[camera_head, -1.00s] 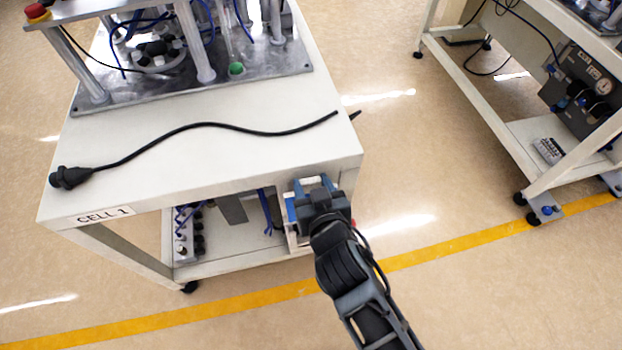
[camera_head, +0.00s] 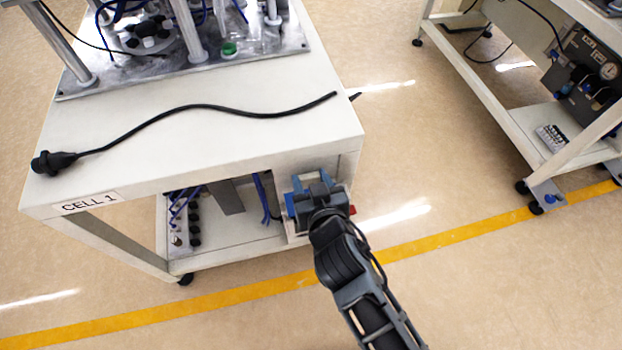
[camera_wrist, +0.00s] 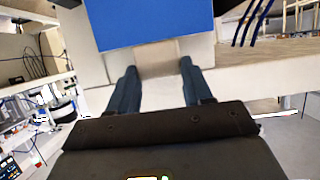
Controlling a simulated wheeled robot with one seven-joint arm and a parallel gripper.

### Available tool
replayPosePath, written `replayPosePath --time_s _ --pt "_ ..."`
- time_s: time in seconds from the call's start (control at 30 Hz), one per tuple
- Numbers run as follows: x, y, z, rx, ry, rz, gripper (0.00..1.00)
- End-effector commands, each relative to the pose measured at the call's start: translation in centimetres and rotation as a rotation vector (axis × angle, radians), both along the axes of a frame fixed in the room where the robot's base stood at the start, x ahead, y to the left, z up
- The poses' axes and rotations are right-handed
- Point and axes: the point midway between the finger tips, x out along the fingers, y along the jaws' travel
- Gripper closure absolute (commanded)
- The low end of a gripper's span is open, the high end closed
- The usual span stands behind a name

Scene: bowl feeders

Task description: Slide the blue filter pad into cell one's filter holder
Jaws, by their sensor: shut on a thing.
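The blue filter pad (camera_wrist: 150,22) fills the top middle of the wrist view, in front of a pale panel. A pale tab (camera_wrist: 160,56) at its lower edge sits between the fingers of my gripper (camera_wrist: 158,72), which is shut on it. In the head view my gripper (camera_head: 312,186) is at the front right corner of the bench marked CELL 1 (camera_head: 200,150), just below the top. A strip of blue shows at its left. A pale box-like part (camera_head: 296,239), perhaps the filter holder, shows below. My gripper hides most of it, so I cannot tell how far in the pad is.
A black cable (camera_head: 190,108) lies across the bench top, in front of a metal plate (camera_head: 265,50) with posts. Blue tubes (camera_head: 262,195) hang under the bench. A second bench (camera_head: 500,115) stands at right. Open floor with a yellow line (camera_head: 450,247) lies between and in front.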

Motion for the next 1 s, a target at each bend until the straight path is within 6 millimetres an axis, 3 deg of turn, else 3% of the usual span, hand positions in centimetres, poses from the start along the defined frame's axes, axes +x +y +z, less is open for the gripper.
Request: replayPosePath --time_s 1.0 --pt "0.57 0.25 -0.07 0.015 -0.041 0.008 1.00"
